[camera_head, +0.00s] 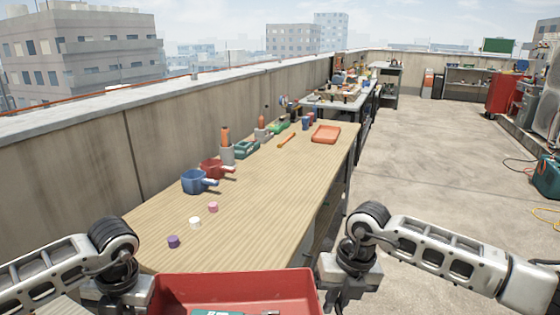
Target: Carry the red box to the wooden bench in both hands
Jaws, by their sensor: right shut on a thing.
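The red box (235,286) is at the bottom of the view, close in front of me, and its lower part is cut off by the frame. A teal object and small items lie inside it. My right gripper (338,298) is shut on its right end. My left gripper (126,300) is at its left end, with the fingertips out of sight, so its grip cannot be told. The wooden bench (262,205) runs from just beyond the box away along the wall.
Purple (174,242), white (195,222) and pink (213,207) pieces stand on the near bench top. A blue pot (195,181), a red pot (212,168) and an orange tray (326,134) are farther along. The near right bench top is bare. Open floor (430,170) lies right.

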